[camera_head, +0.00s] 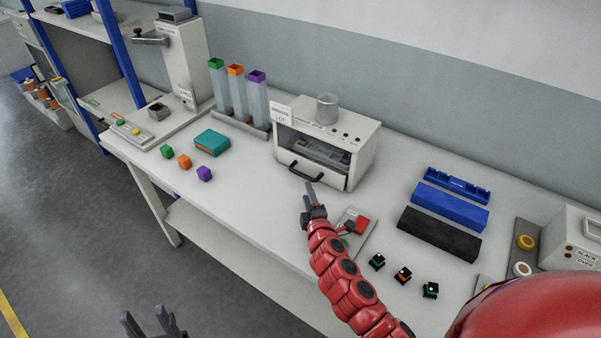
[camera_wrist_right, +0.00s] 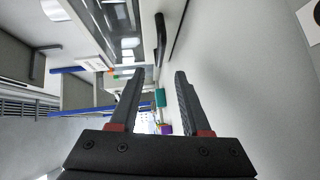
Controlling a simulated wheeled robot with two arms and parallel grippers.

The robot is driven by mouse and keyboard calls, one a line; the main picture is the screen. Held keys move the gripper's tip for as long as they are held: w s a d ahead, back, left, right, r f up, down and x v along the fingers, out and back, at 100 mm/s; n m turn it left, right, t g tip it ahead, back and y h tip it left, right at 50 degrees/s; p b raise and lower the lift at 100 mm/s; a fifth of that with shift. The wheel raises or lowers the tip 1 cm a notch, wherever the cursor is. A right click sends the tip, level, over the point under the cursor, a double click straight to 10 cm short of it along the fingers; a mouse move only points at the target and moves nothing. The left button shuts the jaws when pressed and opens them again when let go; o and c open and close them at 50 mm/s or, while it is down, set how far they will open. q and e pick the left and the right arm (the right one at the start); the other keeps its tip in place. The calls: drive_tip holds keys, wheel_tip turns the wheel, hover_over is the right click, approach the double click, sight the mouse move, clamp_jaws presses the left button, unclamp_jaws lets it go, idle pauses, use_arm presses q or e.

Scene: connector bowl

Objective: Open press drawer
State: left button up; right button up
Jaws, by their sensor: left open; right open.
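The press (camera_head: 330,135) is a white box with a glass window near the back middle of the table. Its drawer (camera_head: 318,174) is at the bottom front, closed, with a black bar handle (camera_head: 306,172). My right gripper (camera_head: 309,185) is open and empty just in front of the handle. In the right wrist view, a dark bar that looks like the handle (camera_wrist_right: 160,35) lies ahead of the open right gripper (camera_wrist_right: 159,73), between the lines of its fingers. My left gripper (camera_head: 150,318) is open and empty, low in front of the table.
A red-button panel (camera_head: 361,225) lies beside my right forearm. Small connectors (camera_head: 402,275), a black block (camera_head: 438,234) and a blue block (camera_head: 449,206) lie right. Coloured cubes (camera_head: 184,162) and a teal box (camera_head: 212,142) lie left. The table in front of the drawer is clear.

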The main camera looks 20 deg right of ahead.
sight(301, 176)
drive_tip(key=w, duration=0.3)
drive_tip(key=w+f, duration=0.1)
drive_tip(key=w, duration=0.2)
drive_tip(key=w+d, duration=0.1)
drive_tip(key=w, duration=0.3)
drive_tip(key=shift+w+f+p, duration=0.1)
drive_tip(key=shift+f+p, duration=0.1)
drive_tip(key=shift+p, duration=0.1)
clamp_jaws()
idle(1.0)
